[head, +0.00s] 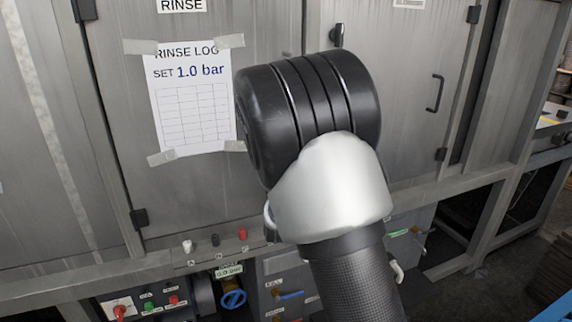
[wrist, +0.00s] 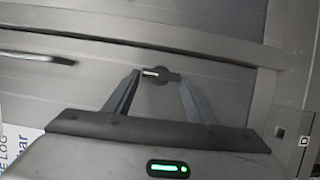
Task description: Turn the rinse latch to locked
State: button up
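In the wrist view, a small black latch (wrist: 166,75) with a pale mark on its left part lies across the picture on a grey metal door. My gripper (wrist: 160,78) is open, with one finger on each side of the latch's middle. I cannot tell whether the fingers touch it. In the head view, my arm's dark wrist hides the gripper. A dark latch (head: 337,36) shows upright at the top, just above my wrist; I cannot tell if it is the same one. A RINSE sign (head: 182,6) is at the top left.
A rinse log sheet (head: 192,100) is taped to the left door. A door handle (head: 436,93) is at the right, and a bar handle (wrist: 38,57) shows in the wrist view. Below are small knobs (head: 215,240), a red switch (head: 120,311) and a blue valve wheel (head: 233,299).

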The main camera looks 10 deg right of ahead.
jog(key=shift+s, duration=0.1)
jog(key=s+a+p, duration=0.3)
jog(key=s+p, duration=1.4)
jog(key=shift+a+p, duration=0.2)
jog(key=shift+p, duration=0.15)
